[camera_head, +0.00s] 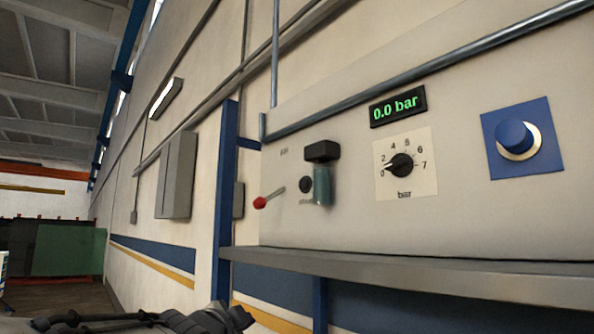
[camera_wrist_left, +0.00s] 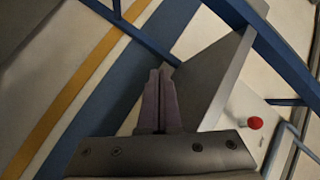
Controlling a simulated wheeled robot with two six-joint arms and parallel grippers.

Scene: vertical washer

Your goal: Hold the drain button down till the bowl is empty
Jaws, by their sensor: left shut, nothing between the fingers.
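A small bowl (camera_head: 323,187), bluish and see-through, hangs under a black cap (camera_head: 322,151) on the pale panel. Its liquid level is too small to tell. A dark round knob or button (camera_head: 306,185) sits just left of the bowl; I cannot tell whether it is the drain button. A large blue button (camera_head: 515,140) stands on a blue plate at the right. My left gripper (camera_wrist_left: 153,90) is shut and empty in the wrist view, apart from the panel's controls. Part of my left arm shows low in the head view. My right gripper is not in view.
A red-tipped lever (camera_head: 261,202) sticks out left of the bowl; its red tip also shows in the wrist view (camera_wrist_left: 255,123). A dial (camera_head: 400,163) points near 0 under a display (camera_head: 397,106) reading 0.0 bar. A grey shelf (camera_head: 430,275) juts out below the panel, beside a blue post (camera_head: 226,190).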

